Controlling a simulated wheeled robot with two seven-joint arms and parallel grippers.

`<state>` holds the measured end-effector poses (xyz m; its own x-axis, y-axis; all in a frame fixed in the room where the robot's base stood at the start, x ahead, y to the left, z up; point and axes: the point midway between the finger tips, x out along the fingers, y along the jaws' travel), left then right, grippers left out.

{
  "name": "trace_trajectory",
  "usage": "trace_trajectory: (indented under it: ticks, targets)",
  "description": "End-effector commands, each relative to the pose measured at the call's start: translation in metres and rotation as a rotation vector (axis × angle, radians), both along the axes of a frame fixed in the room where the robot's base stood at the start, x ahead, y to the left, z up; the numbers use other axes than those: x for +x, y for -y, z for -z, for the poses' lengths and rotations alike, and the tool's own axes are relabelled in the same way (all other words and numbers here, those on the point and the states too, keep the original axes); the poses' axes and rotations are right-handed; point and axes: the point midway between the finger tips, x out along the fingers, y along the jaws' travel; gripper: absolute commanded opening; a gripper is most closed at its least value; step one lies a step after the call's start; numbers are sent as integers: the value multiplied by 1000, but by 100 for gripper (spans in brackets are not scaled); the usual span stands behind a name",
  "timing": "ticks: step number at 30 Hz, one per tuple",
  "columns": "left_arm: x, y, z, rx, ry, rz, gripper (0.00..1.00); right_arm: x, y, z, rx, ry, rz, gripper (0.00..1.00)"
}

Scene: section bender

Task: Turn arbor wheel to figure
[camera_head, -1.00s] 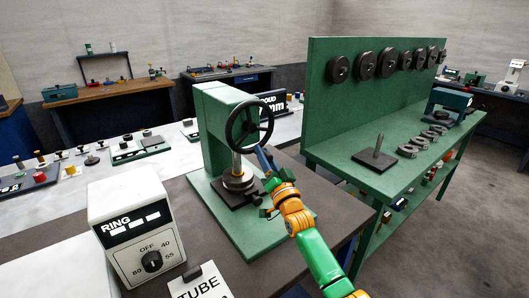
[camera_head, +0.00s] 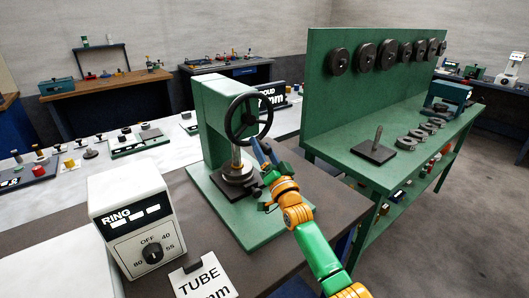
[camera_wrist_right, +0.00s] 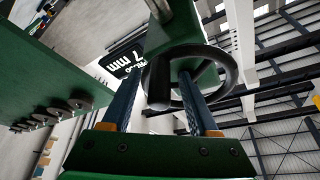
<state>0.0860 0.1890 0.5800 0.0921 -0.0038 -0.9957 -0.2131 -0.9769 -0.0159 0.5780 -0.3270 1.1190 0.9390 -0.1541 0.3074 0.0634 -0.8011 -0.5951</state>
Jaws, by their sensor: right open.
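The arbor wheel (camera_head: 249,95) is a black spoked handwheel on the side of a green press (camera_head: 215,125). The press stands on a green base plate, with a metal ram above a dark round stack (camera_head: 236,172). My right gripper (camera_head: 262,150) is at the lower right of the wheel. In the right wrist view the wheel (camera_wrist_right: 232,66) lies beyond the blue fingers (camera_wrist_right: 158,98). The fingers are apart, with a dark cylindrical handle (camera_wrist_right: 158,82) showing between them; I cannot tell whether they touch it. My left gripper is out of view.
A white control box marked RING (camera_head: 135,225) with a dial and a TUBE card (camera_head: 203,280) stand at the front left. A green bench (camera_head: 340,140) with a back panel of dark rollers stands to the right. A black sign (camera_head: 272,98) is behind the press.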

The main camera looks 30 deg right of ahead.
Motion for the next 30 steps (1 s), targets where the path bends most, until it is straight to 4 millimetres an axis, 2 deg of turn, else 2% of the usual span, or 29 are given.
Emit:
trace_trajectory:
  ticks: [12, 30]
  targets:
    - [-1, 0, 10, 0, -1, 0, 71, -58, -10, 22, 0, -2, 0, 60]
    - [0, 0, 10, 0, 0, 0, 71, -63, -11, 22, 0, -2, 0, 60]
